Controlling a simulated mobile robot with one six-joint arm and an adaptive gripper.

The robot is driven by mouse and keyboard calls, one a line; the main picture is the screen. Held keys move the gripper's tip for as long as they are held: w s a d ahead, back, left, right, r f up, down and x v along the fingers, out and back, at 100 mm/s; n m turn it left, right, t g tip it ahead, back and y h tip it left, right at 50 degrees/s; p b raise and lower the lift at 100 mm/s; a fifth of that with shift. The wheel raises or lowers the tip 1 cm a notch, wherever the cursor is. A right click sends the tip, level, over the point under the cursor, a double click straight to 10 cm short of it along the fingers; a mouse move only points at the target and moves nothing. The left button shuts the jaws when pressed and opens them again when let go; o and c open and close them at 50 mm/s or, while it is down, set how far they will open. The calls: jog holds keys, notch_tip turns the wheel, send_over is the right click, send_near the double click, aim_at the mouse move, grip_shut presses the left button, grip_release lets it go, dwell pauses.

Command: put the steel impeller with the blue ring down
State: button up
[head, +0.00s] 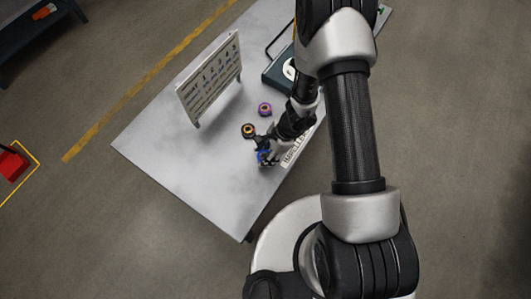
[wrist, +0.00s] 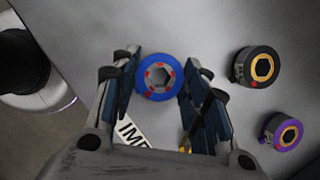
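The steel impeller with the blue ring (wrist: 158,77) sits between the two fingers of my gripper (wrist: 160,72) in the wrist view, its blue ring facing the camera. A finger lies against it on each side, and my gripper looks shut on it.
A black part with a yellow ring (wrist: 258,67) and one with a purple ring (wrist: 281,131) stand to the right in the wrist view. A printed label (wrist: 131,130) lies under my gripper. A white board (head: 210,80) stands behind. The table's left side is clear.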

jog(key=o, duration=0.4)
jog(key=shift+r, duration=0.15)
jog(key=d+r+n+t+p, duration=0.25)
jog(key=r+n+p, duration=0.45)
jog(key=r, duration=2.7)
jog(key=s+d+r+n+t+h, duration=0.1)
jog(key=s+d+r+n, duration=0.1)
jog(key=s+r+n, duration=0.1)
jog(key=s+d+r+n+h, duration=0.2)
jog(key=s+d+r+n, duration=0.1)
jog(key=s+r, duration=0.3)
jog(key=s+d+r+n+t+h, duration=0.1)
jog(key=s+d+r+n, duration=0.2)
jog(key=s+r, duration=0.2)
jog(key=shift+d+r+n+t+b, duration=0.2)
jog(key=shift+r+n+t+b, duration=0.15)
jog(key=shift+r, duration=0.2)
